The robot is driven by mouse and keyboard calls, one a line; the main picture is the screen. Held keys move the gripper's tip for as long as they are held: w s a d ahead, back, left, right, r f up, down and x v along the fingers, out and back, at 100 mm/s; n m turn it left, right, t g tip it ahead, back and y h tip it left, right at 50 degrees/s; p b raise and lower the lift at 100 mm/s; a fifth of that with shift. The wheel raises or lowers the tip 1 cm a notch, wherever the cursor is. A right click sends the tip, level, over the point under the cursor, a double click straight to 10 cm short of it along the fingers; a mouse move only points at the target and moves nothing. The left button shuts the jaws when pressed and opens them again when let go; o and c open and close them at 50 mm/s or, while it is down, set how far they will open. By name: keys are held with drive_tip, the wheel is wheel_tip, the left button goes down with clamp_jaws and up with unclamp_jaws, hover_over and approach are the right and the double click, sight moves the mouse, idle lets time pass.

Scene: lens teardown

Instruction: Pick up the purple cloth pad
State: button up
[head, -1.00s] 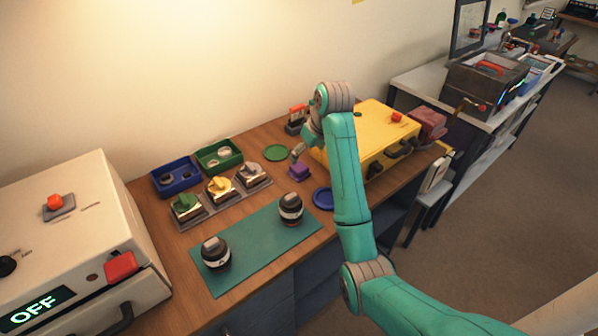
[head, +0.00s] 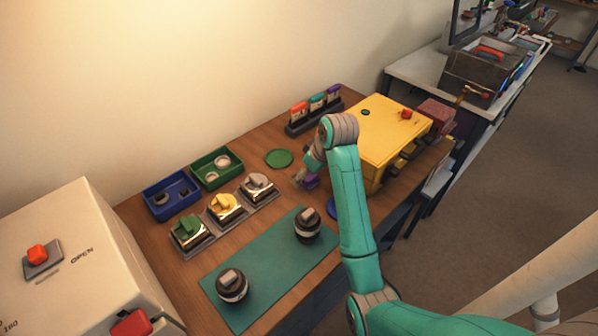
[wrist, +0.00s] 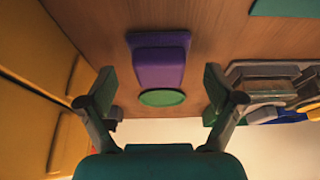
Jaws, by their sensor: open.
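The purple cloth pad (head: 312,182) lies on the wooden bench, just left of the yellow case, partly hidden by my gripper in the head view. In the wrist view the pad (wrist: 158,68) shows as a purple block on a wider, darker purple part. It sits midway between my two fingers in the picture. My gripper (wrist: 159,90) is open, with a finger on each side of the pad's line and nothing held. In the head view my gripper (head: 301,177) is right beside the pad. I cannot tell the remaining height above it.
A green disc (head: 278,158) and a blue disc (head: 331,208) lie nearby. The yellow case (head: 385,135) stands close on the right. A rack of coloured items (head: 315,108) stands behind. Trays (head: 217,168) and a teal mat (head: 265,275) with two dark lens parts lie left and front.

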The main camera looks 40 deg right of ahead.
drive_tip(key=shift+w+f, duration=0.15)
drive_tip(key=shift+f, duration=0.2)
drive_tip(key=c, duration=1.1)
drive_tip(key=shift+c, duration=0.2)
drive_tip(key=shift+r, duration=0.1)
